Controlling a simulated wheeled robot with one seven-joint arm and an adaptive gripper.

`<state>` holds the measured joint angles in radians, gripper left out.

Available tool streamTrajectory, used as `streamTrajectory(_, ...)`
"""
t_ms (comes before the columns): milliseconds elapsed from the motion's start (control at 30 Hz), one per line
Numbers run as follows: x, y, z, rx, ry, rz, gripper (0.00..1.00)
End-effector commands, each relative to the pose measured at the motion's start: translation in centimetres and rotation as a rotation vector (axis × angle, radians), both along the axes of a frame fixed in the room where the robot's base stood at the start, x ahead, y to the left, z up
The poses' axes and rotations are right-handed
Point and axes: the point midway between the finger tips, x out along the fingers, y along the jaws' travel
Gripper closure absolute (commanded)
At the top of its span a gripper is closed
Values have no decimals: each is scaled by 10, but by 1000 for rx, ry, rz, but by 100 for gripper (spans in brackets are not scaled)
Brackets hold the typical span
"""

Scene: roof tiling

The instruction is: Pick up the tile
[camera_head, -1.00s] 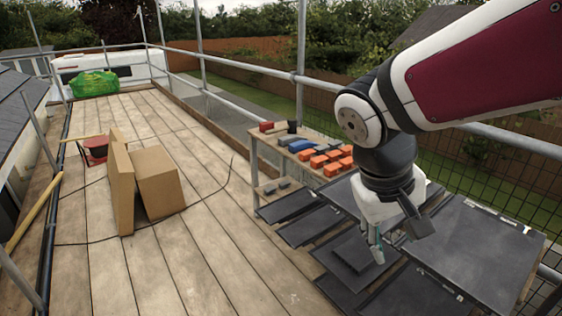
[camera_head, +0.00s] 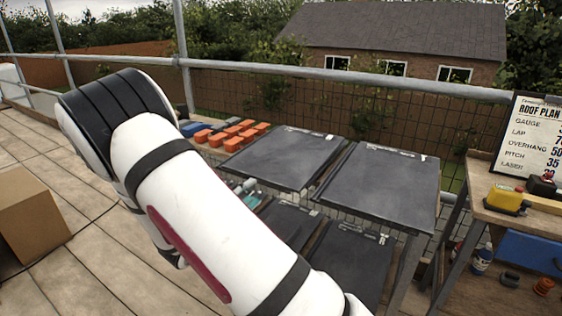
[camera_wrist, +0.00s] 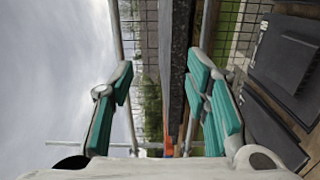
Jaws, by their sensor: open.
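Dark grey slate tiles lie on a two-level rack in the head view, one at the upper left (camera_head: 284,157) and one at the upper right (camera_head: 380,188). Lower tiles (camera_head: 348,262) show below them. My gripper (camera_head: 249,192) is mostly hidden behind my arm, with a teal finger showing near the front left edge of the upper left tile. In the wrist view my gripper (camera_wrist: 160,75) is open, teal pads apart. A dark tile edge (camera_wrist: 180,60) runs between the fingers, closer to the right one; I cannot tell whether it touches. Nothing is held.
Orange blocks (camera_head: 240,134) sit left of the rack. A roof plan board (camera_head: 535,140) stands on a wooden bench at right, with a yellow item (camera_head: 506,200). A guard rail (camera_head: 350,78) with mesh runs behind. A cardboard box (camera_head: 30,212) stands on the left decking.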

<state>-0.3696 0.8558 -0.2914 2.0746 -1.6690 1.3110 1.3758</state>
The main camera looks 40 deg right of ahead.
Motion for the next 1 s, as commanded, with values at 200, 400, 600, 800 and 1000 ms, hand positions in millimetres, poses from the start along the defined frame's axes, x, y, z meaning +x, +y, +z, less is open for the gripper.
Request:
streamTrajectory(200,25,9,-34,-56,-9,104,57)
streamTrajectory(400,38,-15,-35,-58,-12,109,57)
streamTrajectory(600,54,-48,-33,-58,-12,110,57)
streamTrajectory(800,62,-65,-32,-57,-9,111,57)
streamTrajectory(1000,68,-74,-32,-57,-10,110,57)
